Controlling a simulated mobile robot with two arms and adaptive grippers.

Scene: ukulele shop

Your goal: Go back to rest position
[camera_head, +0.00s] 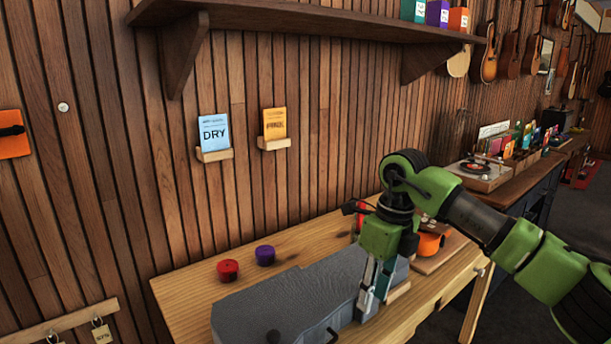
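My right gripper (374,290) points down over the right part of a grey, case-like object (290,298) on a wooden bench. Its green arm comes in from the right. The two fingers are close together, and I cannot tell whether they are open, shut or touching the grey object. No held thing shows clearly between them. My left gripper is not in view.
The wooden bench (190,292) holds a red round tin (228,270), a purple one (265,255) and an orange object (429,244) partly behind my arm. A shelf (300,18) juts from the slatted wall above. A turntable (478,169) stands on the counter at right.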

